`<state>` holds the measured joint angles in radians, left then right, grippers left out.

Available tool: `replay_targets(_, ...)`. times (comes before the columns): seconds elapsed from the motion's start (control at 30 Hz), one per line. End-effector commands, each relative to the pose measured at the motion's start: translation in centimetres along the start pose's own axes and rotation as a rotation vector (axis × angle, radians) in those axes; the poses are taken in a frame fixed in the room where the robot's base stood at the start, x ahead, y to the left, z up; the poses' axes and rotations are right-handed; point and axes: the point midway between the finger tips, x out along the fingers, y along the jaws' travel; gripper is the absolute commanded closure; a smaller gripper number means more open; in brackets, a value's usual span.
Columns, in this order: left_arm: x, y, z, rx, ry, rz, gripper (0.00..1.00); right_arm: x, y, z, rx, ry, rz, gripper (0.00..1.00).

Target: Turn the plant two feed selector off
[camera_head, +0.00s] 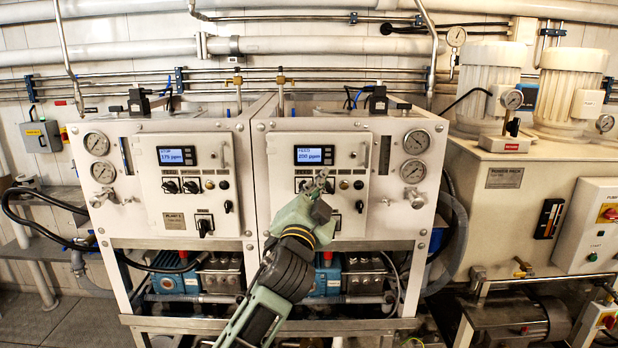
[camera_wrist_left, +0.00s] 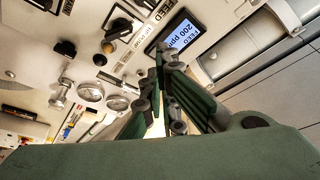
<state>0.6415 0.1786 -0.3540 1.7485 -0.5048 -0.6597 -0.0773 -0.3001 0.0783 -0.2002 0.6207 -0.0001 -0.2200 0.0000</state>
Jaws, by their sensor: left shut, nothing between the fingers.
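The right cabinet's panel (camera_head: 290,220) has a lit display (camera_head: 314,155) reading 200 ppm. In the head view the feed selector (camera_head: 300,186) is the left knob below the display, close to my gripper. Its exact handle angle is hard to tell. My left gripper (camera_head: 324,178) is shut and empty in front of the panel just below the display. In the left wrist view its fingertips (camera_wrist_left: 160,52) overlap the display's edge; contact with the panel cannot be told.
The HP pump knob (camera_wrist_left: 108,47) sits close beside the feed selector. A lower selector (camera_head: 336,222) and gauges (camera_head: 413,172) are to the right. A similar cabinet labelled Plant 1 (camera_head: 174,221) stands at left. A power pack (camera_head: 505,215) stands at far right.

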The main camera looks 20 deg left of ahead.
Motion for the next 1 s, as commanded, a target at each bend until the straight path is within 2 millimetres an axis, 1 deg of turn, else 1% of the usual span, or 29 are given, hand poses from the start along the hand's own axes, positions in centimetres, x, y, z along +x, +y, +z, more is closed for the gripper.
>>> replay_targets(0.03,1.1,-0.3,-0.3,0.000,-0.001,0.000,1.00,-0.7,0.1,0.1,-0.001,-0.002,0.001,1.00)
replay_targets(0.1,2.4,-0.3,-0.3,-0.002,-0.001,0.000,1.00,-1.1,0.2,0.1,-0.001,-0.002,0.002,1.00)
replay_targets(0.3,5.7,-0.2,-0.2,-0.003,-0.001,0.000,1.00,-2.1,0.3,0.0,-0.001,-0.003,0.003,1.00)
replay_targets(0.43,7.4,-0.2,-0.1,-0.003,-0.002,0.001,1.00,-2.6,0.3,0.0,-0.001,-0.003,0.003,1.00)
replay_targets(0.5,6.6,-0.1,1.4,-0.002,-0.005,0.003,1.00,-3.2,0.3,-0.1,-0.001,-0.003,0.003,1.00)
replay_targets(0.63,6.1,-0.1,2.9,-0.003,-0.002,0.001,1.00,-3.6,0.4,-0.1,-0.002,-0.003,0.004,1.00)
replay_targets(0.8,5.8,0.0,3.7,-0.004,-0.001,0.001,1.00,-3.7,0.4,-0.1,-0.001,-0.003,0.004,1.00)
replay_targets(1.0,5.7,0.1,4.0,-0.005,-0.003,0.002,1.00,-3.7,0.4,-0.1,-0.001,-0.003,0.003,1.00)
